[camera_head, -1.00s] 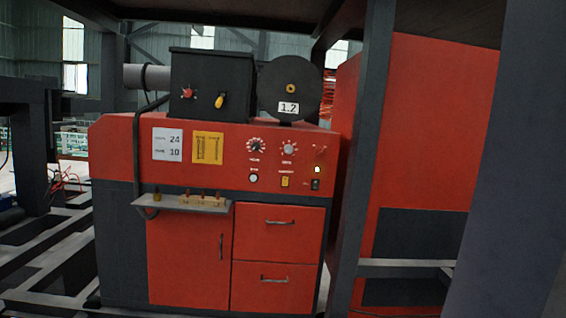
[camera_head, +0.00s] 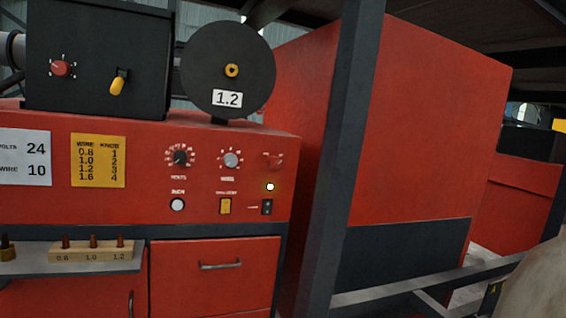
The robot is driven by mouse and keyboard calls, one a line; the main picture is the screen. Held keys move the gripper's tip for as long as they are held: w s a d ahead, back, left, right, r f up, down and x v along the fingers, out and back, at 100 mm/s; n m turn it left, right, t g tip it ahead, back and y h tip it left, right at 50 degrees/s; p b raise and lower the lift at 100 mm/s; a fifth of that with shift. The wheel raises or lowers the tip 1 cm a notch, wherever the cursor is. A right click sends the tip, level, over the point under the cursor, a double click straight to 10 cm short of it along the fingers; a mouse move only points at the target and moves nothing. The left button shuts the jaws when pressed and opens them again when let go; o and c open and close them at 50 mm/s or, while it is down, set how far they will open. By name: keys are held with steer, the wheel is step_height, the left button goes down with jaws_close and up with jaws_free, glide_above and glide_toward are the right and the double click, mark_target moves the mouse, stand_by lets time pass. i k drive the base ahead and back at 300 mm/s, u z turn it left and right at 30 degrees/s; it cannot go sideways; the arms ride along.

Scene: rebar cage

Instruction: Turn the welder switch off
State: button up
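The red welder (camera_head: 215,180) fills the left half of the view. At the right end of its panel is a small black rocker switch (camera_head: 266,207) with a short mark to its left. I cannot tell its position. A small lamp (camera_head: 270,187) just above it glows white. A red knob or lever (camera_head: 273,160) sits above the lamp. A yellow switch (camera_head: 225,206) is left of the rocker, and a white round button (camera_head: 177,205) is further left. Two dials, black (camera_head: 180,158) and grey (camera_head: 230,160), are above them. My gripper is not in view.
A dark upright post (camera_head: 340,150) stands just right of the panel, with a large red cabinet (camera_head: 425,130) behind it. A shelf (camera_head: 100,266) with labelled tips juts out at lower left. A grey rail (camera_head: 420,287) runs low at right. A pale rounded shape (camera_head: 535,275) fills the lower right corner.

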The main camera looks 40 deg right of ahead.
mark_target(274, 162)
steer(key=z, duration=0.5)
steer(key=i, duration=1.65)
steer(key=z, duration=0.55)
